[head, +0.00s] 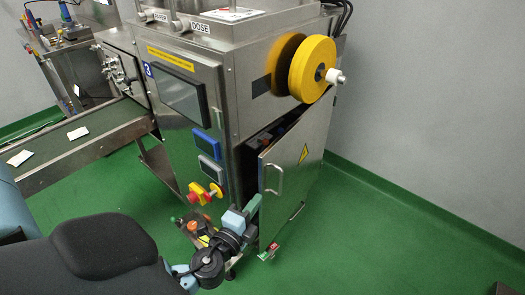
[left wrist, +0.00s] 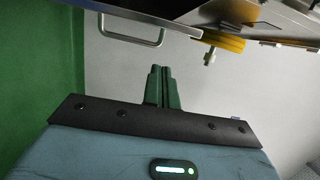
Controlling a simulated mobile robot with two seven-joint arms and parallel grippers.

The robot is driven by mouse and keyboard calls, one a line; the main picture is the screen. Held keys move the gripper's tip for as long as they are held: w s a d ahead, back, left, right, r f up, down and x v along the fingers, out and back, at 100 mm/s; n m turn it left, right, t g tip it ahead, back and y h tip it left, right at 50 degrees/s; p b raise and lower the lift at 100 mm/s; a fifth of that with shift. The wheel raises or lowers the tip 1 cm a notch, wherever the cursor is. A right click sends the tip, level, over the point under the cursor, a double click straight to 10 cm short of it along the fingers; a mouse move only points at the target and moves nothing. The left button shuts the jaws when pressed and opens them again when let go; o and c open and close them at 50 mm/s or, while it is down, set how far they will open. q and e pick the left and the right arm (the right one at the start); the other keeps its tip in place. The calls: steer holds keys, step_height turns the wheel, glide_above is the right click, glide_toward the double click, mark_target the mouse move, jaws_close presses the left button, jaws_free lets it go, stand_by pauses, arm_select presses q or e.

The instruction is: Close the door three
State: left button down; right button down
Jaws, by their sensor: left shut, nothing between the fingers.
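The door (head: 297,175) of machine three is a steel panel with a yellow lightning sign and a bar handle (head: 281,180). It stands ajar, with a dark gap and parts of the interior showing above and behind it. My left gripper (head: 254,202) has green fingers, shut and empty. In the head view it is beside the door's near edge, below the handle; contact cannot be told. In the left wrist view the shut fingers (left wrist: 161,75) point up, with the handle (left wrist: 132,40) beyond them to the upper left. My right gripper is not in view.
The machine's front carries a screen (head: 180,95), a blue-framed panel (head: 207,144) and a red-and-yellow emergency stop (head: 197,193). A conveyor (head: 85,140) runs off left. Green floor (head: 350,230) is clear to the right.

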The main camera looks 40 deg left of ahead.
mark_target(268, 167)
arm_select(q)
steer(key=d+r+p, duration=0.1)
steer(key=d+r+n+y+p, duration=0.1)
steer(key=d+r+y+p, duration=0.1)
steer(key=d+p, duration=0.1)
steer(key=shift+w+r+g, duration=0.25)
steer(key=shift+r+g, duration=0.05)
steer(key=shift+r, duration=0.05)
steer(key=w+a, duration=0.2)
steer(key=w, duration=0.1)
steer(key=w+a+p, duration=0.1)
steer(key=w+a, duration=0.1)
steer(key=w, duration=0.1)
steer(key=w+a, duration=0.3)
steer(key=shift+w, duration=0.2)
